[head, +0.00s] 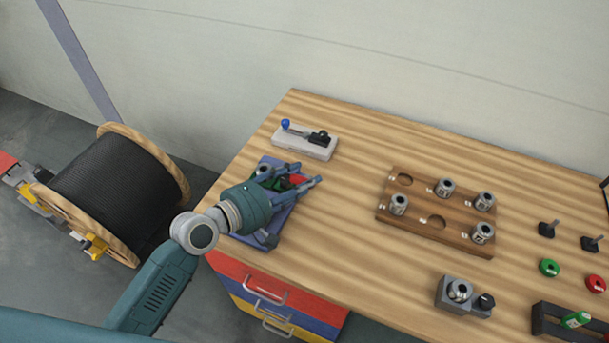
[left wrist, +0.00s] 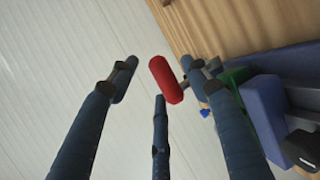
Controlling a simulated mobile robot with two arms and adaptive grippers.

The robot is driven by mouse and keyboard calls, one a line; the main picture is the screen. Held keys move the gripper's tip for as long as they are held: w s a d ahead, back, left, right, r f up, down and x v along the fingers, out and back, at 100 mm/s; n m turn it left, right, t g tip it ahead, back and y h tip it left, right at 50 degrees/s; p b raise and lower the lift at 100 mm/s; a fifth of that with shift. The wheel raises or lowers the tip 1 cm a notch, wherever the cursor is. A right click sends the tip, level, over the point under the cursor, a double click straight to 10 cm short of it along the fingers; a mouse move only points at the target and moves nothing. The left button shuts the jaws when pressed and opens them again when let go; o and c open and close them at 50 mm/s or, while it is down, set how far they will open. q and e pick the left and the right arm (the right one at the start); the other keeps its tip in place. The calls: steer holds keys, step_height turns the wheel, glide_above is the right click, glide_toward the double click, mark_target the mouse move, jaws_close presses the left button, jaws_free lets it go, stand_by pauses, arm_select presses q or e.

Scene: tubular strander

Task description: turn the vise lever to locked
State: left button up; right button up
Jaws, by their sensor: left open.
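The vise (head: 267,238) is a blue block with green parts at the left end of the wooden table, partly hidden behind my left gripper. Its lever ends in a red handle (head: 297,179), which also shows in the left wrist view (left wrist: 165,80). My left gripper (head: 306,177) is open, with its fingers around the area of the red handle. In the left wrist view the handle appears between the spread fingertips; I cannot tell whether any finger touches it. The vise's blue and green body (left wrist: 265,110) is at the right of that view. My right gripper is not in view.
A light block with a blue-knobbed toggle clamp (head: 305,140) stands behind the vise. A wooden tray (head: 412,230) with several metal collets lies to the right. A grey fixture (head: 452,302) is near the front edge. The table between vise and tray is clear. A cable reel (head: 112,195) stands left.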

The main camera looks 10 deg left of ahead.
arm_select(q)
steer(key=shift+w+d+f, duration=0.2)
steer(key=shift+w+d, duration=0.3)
jaws_close()
steer(key=shift+s+a+f+m+t+h+b, duration=0.25)
steer(key=shift+s+f+b, duration=0.7)
steer(key=shift+b, duration=1.4)
steer(key=shift+s+a+f+m+t+h+b, duration=0.15)
steer(key=shift+s+f+t+h+b, duration=0.35)
steer(key=shift+f+b, duration=1.35)
steer(key=shift+s+a+f+m+t+h+b, duration=0.1)
steer(key=shift+s+a+f+t+b, duration=0.4)
steer(key=shift+b, duration=2.4)
steer(key=shift+s+d+g, duration=0.2)
steer(key=shift+s+g, duration=0.05)
steer(key=shift+s, duration=0.1)
